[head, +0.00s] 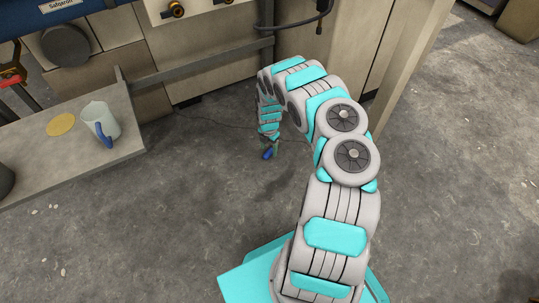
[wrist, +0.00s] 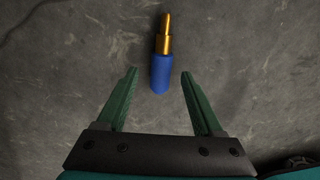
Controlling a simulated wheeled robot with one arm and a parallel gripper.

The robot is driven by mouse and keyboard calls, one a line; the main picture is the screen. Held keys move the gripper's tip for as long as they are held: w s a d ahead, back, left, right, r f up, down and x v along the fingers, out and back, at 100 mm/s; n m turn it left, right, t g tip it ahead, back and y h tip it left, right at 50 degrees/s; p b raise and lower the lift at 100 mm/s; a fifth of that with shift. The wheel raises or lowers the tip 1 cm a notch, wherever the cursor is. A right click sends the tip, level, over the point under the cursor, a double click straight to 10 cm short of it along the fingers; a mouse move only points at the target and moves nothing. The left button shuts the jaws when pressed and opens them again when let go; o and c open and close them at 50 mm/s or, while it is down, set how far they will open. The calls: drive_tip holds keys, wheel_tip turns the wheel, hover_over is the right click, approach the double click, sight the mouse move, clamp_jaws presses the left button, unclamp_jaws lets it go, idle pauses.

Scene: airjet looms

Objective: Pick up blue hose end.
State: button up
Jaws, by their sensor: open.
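The blue hose end (wrist: 160,76) is a blue cylinder with a brass tip pointing away from my gripper in the wrist view. Dark grey floor shows around it; I cannot tell its exact height above the floor. It also shows small and blue in the head view (head: 267,154), by the end of my arm. My gripper (wrist: 159,73) is open, with its two green fingers spread to the left and right of the blue part. Gaps show on both sides, and neither finger touches it.
The loom's beige panels (head: 172,60) stand behind my arm. A beige post (head: 411,62) rises at the right. The grey floor (head: 190,225) is clear in front.

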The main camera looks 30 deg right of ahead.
wheel_tip(320, 180, down, 2)
clamp_jaws()
idle(0.6)
